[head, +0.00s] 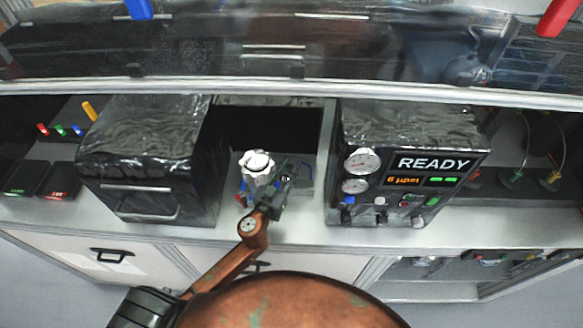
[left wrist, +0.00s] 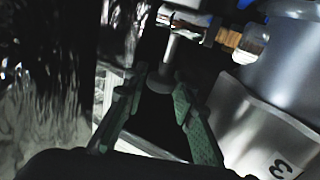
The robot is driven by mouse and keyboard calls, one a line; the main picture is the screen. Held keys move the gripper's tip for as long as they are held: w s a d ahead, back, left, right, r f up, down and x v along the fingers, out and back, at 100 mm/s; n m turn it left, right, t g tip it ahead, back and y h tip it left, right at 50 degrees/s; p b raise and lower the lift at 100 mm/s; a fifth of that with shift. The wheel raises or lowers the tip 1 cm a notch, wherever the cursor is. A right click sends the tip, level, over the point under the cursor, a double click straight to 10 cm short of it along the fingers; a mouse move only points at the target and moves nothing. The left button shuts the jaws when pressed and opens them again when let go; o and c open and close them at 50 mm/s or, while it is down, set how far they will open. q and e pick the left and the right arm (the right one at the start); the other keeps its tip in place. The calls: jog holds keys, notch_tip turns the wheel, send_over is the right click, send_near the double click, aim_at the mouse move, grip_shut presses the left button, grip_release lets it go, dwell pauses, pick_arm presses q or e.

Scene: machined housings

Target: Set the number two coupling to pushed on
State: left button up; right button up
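My left gripper (head: 285,188) is in the bay between two black machines, just right of a white knob-like part with blue below it (head: 257,166). In the left wrist view its green fingers (left wrist: 160,88) are apart. A grey stem with a rounded end (left wrist: 170,58) shows between or just beyond the fingertips; I cannot tell whether they touch it. The stem meets a shiny metal fitting (left wrist: 188,18). A brownish ring (left wrist: 229,38) and a pale cap (left wrist: 250,48) lie right of it. I cannot make out which part is the number two coupling. My right gripper is not in view.
A white plate marked 3 (left wrist: 280,168) and a blue-grey cylinder (left wrist: 290,65) are right in the wrist view. A black machine (head: 145,150) stands left, and a READY panel (head: 433,163) with gauges right. A shelf edge (head: 300,88) runs above.

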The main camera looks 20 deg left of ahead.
pick_arm(q)
jog(key=shift+o, duration=1.3)
